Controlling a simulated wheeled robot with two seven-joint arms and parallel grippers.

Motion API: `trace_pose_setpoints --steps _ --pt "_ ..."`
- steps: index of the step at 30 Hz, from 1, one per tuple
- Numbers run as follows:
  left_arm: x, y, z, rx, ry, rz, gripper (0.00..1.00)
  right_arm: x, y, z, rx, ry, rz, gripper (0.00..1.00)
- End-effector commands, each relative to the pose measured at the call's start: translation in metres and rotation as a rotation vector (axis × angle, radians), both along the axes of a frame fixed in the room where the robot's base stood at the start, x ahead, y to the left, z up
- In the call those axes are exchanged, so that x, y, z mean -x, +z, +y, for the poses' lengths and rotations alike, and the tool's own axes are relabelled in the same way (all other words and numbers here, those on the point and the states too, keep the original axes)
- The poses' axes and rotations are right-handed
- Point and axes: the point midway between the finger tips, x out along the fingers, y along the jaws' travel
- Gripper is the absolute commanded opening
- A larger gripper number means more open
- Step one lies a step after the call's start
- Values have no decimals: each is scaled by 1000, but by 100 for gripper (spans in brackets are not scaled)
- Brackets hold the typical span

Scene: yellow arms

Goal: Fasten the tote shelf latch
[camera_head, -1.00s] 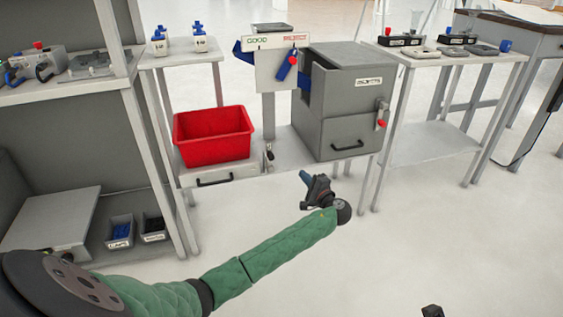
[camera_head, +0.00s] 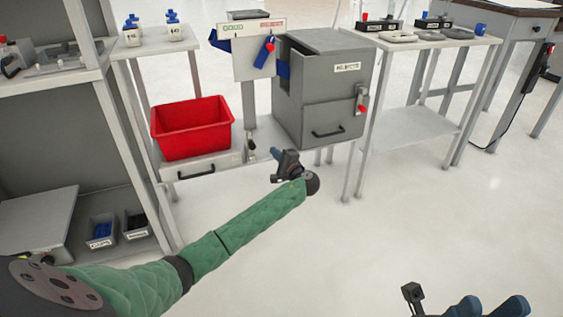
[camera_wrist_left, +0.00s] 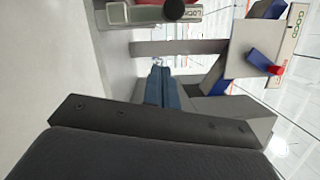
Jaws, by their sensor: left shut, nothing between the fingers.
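The red tote (camera_head: 192,127) sits on a low shelf with a pale front (camera_head: 202,165) and black handle. The shelf latch (camera_head: 251,146), a small metal part with a dark knob, is at the right end of this front. In the left wrist view the dark round knob (camera_wrist_left: 174,9) shows at the top edge beside a lettered plate (camera_wrist_left: 147,14). My left gripper (camera_head: 276,154) is shut and empty, a little right of and below the latch, apart from it. Its blue fingers (camera_wrist_left: 161,88) are together in the wrist view. My right gripper (camera_head: 490,304) is cut off at the bottom right.
A grey cabinet (camera_head: 333,118) with a red-tipped latch (camera_head: 361,104) stands right of the tote. A sign post (camera_head: 259,60) rises between them. A grey rack (camera_head: 60,130) is at left, a side table (camera_head: 420,42) at right. The floor in front is clear.

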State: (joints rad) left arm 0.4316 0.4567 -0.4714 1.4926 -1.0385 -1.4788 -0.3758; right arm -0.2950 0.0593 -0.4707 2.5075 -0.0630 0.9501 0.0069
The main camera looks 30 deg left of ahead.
Motion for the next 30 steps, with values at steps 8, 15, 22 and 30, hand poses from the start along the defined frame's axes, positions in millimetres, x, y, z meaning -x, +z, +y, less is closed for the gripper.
trace_pose_setpoints --steps 8,15,22,30 --pt "0 4 31 -2 -1 -1 0 -2 -2 3 -8 21 -8 38" --pt "15 10 43 -2 0 0 0 -1 -3 5 -16 34 -10 38" --pt "19 12 46 0 -1 0 0 -1 -3 5 -19 34 -8 38" --pt "19 12 46 1 -1 -1 0 -2 -3 4 -19 31 -9 38"
